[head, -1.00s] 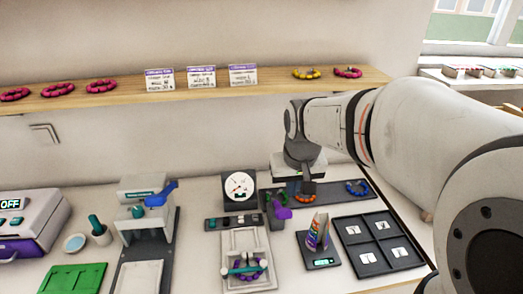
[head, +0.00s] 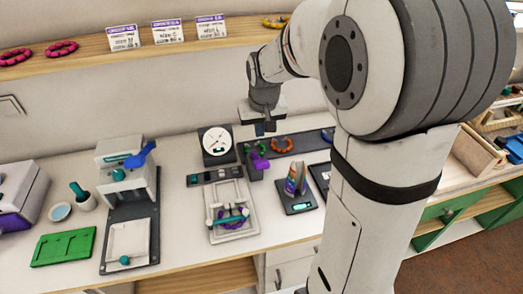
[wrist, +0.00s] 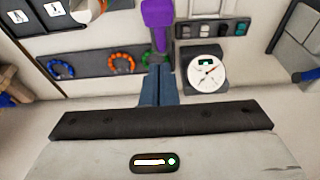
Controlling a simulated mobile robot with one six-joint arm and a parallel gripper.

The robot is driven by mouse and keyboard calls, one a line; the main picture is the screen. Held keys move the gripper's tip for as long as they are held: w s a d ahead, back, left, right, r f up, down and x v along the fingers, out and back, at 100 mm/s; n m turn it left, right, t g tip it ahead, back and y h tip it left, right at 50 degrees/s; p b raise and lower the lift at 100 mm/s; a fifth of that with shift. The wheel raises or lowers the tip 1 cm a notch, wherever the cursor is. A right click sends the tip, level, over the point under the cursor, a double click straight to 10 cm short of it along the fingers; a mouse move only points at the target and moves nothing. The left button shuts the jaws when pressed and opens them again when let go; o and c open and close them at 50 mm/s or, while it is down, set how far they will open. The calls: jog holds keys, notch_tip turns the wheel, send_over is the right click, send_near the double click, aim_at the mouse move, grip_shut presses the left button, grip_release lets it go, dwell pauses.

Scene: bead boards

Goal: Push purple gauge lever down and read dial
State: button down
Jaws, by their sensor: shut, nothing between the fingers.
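The purple gauge lever (head: 260,162) sticks out from a dark post just right of the dial gauge (head: 217,142). In the wrist view the lever (wrist: 158,22) is large and close to the camera. The white dial face (wrist: 206,71) shows there with a dark and reddish needle; its reading is too small to tell. My gripper (head: 266,128) is shut and empty, above and slightly behind the lever in the head view. In the wrist view its fingertips (wrist: 158,72) are close together near the lever's end. I cannot tell whether they touch it.
A strip with bead bracelets (head: 282,145) lies right of the lever. A press (head: 128,170) stands left. The shelf (head: 150,56) runs behind.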

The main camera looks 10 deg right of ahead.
send_over(261, 160)
jog(key=w, duration=0.1)
jog(key=x, duration=0.2)
jog(key=s+x, duration=0.1)
jog(key=x, duration=0.2)
jog(key=shift+f+p, duration=0.25)
jog(key=shift+p, duration=0.05)
jog(key=shift+s+f, duration=0.6)
jog(key=shift+f, duration=0.3)
jog(key=shift+s+f, duration=0.25)
jog(key=shift+f, duration=0.3)
jog(key=shift+f, duration=0.15)
